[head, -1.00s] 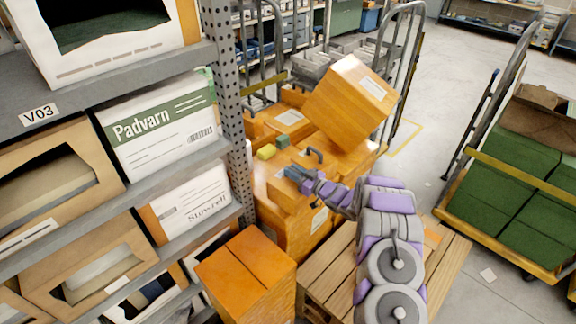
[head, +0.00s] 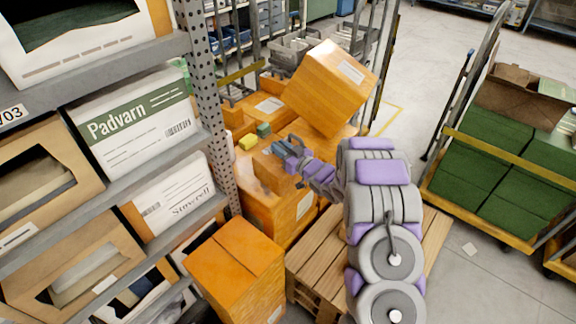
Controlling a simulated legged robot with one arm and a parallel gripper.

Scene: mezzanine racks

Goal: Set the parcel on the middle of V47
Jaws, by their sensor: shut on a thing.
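My gripper (head: 280,148) is in the middle of the head view, over a stack of orange-brown boxes. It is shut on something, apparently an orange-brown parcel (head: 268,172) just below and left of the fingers. The parcel blends with the same-coloured boxes behind it, so its outline and any gap under it are hard to tell. No V47 label is readable. The one shelf label in view (head: 12,113) is cut off and ends in 03.
A rack upright (head: 208,110) and shelves of cartons stand left. A large tilted box (head: 330,88) lies beyond my gripper. A lone orange box (head: 236,270) and a wooden pallet (head: 318,250) are nearer.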

